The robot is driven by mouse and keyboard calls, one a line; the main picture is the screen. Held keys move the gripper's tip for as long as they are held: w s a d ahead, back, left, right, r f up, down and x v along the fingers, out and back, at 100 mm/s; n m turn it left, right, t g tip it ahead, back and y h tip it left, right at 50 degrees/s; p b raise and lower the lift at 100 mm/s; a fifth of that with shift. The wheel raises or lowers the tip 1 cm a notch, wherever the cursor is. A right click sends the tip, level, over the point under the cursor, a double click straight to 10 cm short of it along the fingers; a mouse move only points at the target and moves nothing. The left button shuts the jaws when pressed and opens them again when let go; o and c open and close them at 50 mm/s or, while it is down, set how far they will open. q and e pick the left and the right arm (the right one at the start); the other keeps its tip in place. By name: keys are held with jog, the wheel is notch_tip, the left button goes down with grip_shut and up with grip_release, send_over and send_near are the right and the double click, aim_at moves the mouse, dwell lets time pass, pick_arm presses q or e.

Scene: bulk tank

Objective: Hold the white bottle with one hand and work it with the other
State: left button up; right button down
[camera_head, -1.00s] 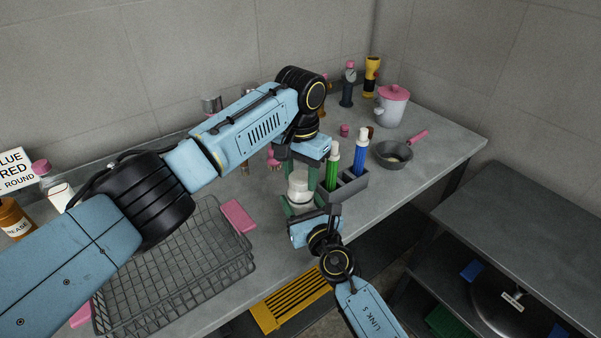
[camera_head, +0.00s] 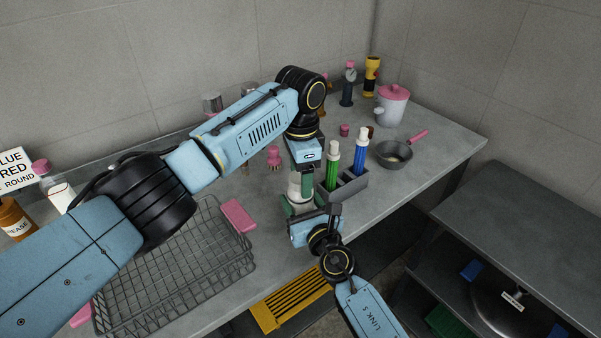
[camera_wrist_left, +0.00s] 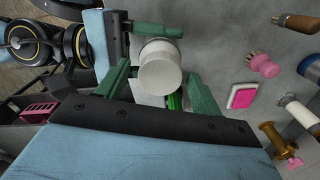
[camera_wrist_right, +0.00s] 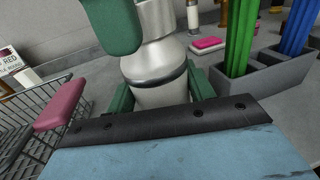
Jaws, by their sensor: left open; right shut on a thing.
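The white bottle (camera_head: 294,190) stands upright near the bench's front edge, partly hidden by my grippers. In the right wrist view its pale body (camera_wrist_right: 158,80) sits between the green fingers of my right gripper (camera_wrist_right: 160,92), which is shut on it from the front. My left gripper (camera_head: 301,178) points down over the bottle's top. In the left wrist view its open green fingers (camera_wrist_left: 160,88) stand on either side of the round white cap (camera_wrist_left: 160,74). I cannot tell whether either finger touches the cap.
A grey holder (camera_head: 347,188) with a green and a blue marker-like bottle stands close right of the bottle. A wire basket (camera_head: 180,275) with pink handles lies to the left. A pink-tipped brush (camera_head: 273,157), a pan (camera_head: 394,154) and a pink-lidded pot (camera_head: 391,107) stand further back.

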pick_arm(q)
jog(key=shift+r, duration=2.25)
jog(key=shift+c, duration=0.4)
jog(key=r+n, duration=0.1)
jog(key=n, duration=0.1)
jog(key=r+n, duration=0.1)
jog(key=n, duration=0.1)
jog(key=shift+n, duration=0.3)
jog(key=n, duration=0.1)
jog(key=r+n, duration=0.1)
jog(key=n, duration=0.2)
jog(key=shift+r, duration=0.25)
jog(key=shift+f, duration=0.1)
jog(key=shift+f, duration=3.95)
jog(key=shift+c, duration=0.3)
